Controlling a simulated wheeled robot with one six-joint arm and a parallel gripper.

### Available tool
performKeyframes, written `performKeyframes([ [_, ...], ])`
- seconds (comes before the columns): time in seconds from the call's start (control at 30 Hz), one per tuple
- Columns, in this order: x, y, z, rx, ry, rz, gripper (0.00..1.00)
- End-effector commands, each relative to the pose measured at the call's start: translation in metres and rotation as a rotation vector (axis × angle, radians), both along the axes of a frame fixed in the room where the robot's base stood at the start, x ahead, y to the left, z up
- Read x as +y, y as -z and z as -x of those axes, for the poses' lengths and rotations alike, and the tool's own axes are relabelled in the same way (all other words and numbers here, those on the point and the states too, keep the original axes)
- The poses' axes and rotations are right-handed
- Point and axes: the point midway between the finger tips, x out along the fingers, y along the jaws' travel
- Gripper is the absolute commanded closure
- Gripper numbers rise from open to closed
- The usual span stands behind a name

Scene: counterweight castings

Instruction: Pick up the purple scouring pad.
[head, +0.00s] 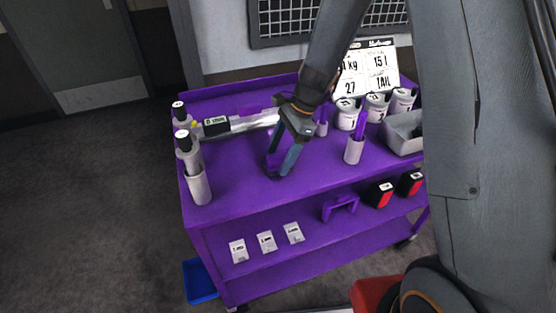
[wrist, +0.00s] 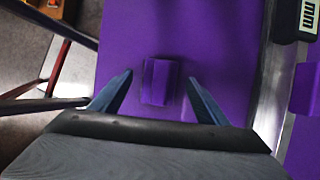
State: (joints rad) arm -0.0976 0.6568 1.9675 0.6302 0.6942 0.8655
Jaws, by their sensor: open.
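A small purple block, which looks like the scouring pad (wrist: 160,82), lies on the purple cart top in the wrist view. My gripper (wrist: 160,77) is open, with one finger on either side of the block and a gap to each. No contact shows. In the head view my gripper (head: 280,166) points down over the cart top (head: 235,180). There the block is hidden or lost against the purple surface. I cannot tell the fingers' exact height above the top.
A long grey bar (head: 252,122) lies behind my gripper, with another purple piece (wrist: 306,88) beyond it. White cylinders (head: 198,185) stand at the left corner. A white cup with purple contents (head: 354,151) and a grey bin (head: 402,133) stand right. The front top is clear.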

Motion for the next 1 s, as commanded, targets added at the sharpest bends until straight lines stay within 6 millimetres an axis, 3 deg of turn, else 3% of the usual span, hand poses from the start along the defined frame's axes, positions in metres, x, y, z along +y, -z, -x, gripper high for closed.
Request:
performKeyframes([
  [0.17,0.0049,0.0118,0.0018,0.001,0.0,0.0,0.31],
  [0.4,0.005,0.013,0.0014,0.0,0.0,0.001,0.31],
  [0.7,0.0048,0.0126,0.0014,-0.001,0.0,0.001,0.81],
  [1.0,0.005,0.0098,0.0009,-0.002,0.001,0.0,0.81],
])
